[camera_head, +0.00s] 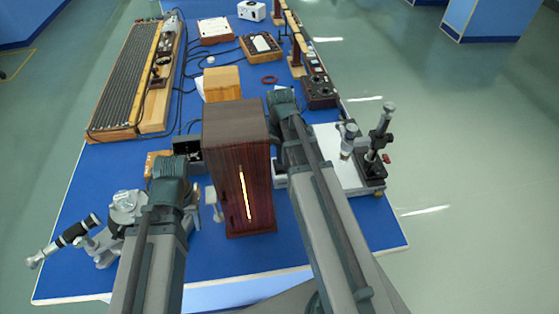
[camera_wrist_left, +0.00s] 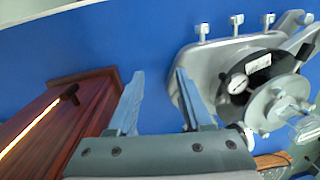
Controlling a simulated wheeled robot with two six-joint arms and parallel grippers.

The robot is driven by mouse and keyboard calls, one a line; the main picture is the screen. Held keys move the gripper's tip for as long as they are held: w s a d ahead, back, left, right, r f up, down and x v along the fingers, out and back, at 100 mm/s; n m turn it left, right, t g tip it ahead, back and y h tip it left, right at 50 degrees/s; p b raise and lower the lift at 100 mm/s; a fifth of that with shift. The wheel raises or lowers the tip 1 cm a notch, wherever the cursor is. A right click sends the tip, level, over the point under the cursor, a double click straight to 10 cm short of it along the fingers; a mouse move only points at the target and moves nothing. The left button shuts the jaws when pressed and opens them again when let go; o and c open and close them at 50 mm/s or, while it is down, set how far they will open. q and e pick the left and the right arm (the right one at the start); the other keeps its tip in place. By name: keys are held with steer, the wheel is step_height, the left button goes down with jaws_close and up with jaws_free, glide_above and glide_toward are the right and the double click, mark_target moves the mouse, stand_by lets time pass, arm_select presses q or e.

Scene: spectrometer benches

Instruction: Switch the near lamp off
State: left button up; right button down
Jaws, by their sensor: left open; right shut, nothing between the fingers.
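The near lamp is a tall dark-red wooden housing (camera_head: 240,190) in the middle of the front of the bench, with a glowing yellow slit, so it is lit. In the left wrist view the lamp housing (camera_wrist_left: 92,100) is at the left, its slit bright and a small dark knob on its face. My left gripper (camera_head: 168,168) is left of the lamp; in the wrist view its open, empty fingers (camera_wrist_left: 158,88) are beside the housing, over blue bench top. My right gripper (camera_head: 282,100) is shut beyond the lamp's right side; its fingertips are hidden.
A metal spectrometer (camera_head: 124,205) stands left of my left gripper, also close in the wrist view (camera_wrist_left: 255,80). A dark box (camera_head: 188,152) sits behind the lamp's left side. A microscope-like stand (camera_head: 375,165) is at the right edge. The front blue bench top is partly clear.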

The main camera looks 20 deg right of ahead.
mark_target(280, 169)
step_height(280, 169, up, 4)
steer(key=p, duration=0.3)
steer(key=shift+f, duration=0.1)
steer(key=shift+f, duration=0.1)
stand_by(0.4)
